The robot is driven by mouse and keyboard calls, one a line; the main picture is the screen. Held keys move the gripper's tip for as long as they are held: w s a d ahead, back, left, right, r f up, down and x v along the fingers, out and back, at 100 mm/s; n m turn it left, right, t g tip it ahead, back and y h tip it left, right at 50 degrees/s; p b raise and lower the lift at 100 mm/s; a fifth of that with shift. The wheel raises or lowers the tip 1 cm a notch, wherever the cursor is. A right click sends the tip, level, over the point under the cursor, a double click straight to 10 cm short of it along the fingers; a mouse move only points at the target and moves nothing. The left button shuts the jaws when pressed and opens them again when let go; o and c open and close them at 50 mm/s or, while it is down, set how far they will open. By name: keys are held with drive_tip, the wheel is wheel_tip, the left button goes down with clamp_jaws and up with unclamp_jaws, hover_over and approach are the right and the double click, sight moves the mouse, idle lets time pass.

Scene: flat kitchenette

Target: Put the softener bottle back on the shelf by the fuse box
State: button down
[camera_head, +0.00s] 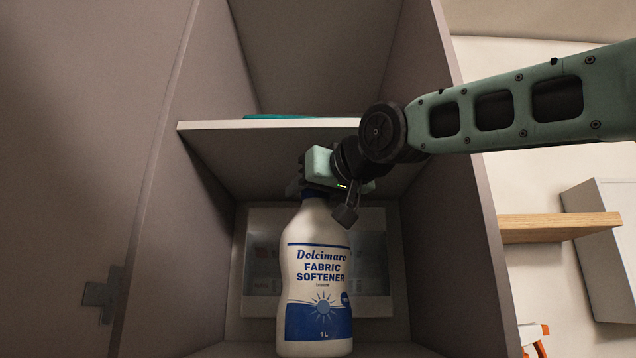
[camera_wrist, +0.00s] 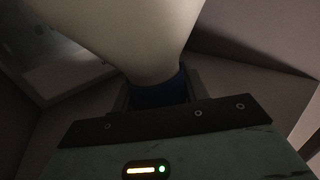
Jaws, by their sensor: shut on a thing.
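The softener bottle (camera_head: 316,271) is white with a blue label and stands upright inside an open cabinet. My gripper (camera_head: 312,190) is shut on its blue cap from above. In the wrist view the blue cap (camera_wrist: 158,93) sits between the fingers and the white bottle body (camera_wrist: 130,35) fills the top. The fuse box (camera_head: 262,262) is a pale panel on the cabinet's back wall, partly hidden behind the bottle. The bottle's base is near the compartment floor (camera_head: 385,350); I cannot tell whether it touches.
A shelf board (camera_head: 215,126) crosses the cabinet just above my gripper, with a teal item (camera_head: 280,116) on it. Cabinet side walls stand close on both sides. An open door (camera_head: 60,180) is at left. A wooden shelf (camera_head: 560,227) is outside at right.

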drive_tip(key=shift+w+a+r, duration=0.15)
drive_tip(key=shift+w, duration=0.05)
drive_tip(key=shift+f, duration=0.8)
drive_tip(key=shift+f+b, duration=0.15)
drive_tip(key=shift+b, duration=0.2)
drive_tip(key=c, duration=0.7)
unclamp_jaws()
drive_tip(key=shift+f, duration=0.1)
drive_tip(key=shift+c, duration=0.2)
drive_tip(key=shift+s, duration=0.2)
drive_tip(key=b+v, duration=0.2)
drive_tip(key=v, duration=0.9)
drive_tip(key=shift+s+d+b, duration=0.25)
drive_tip(key=shift+d+b, duration=0.05)
drive_tip(key=shift+b, duration=0.05)
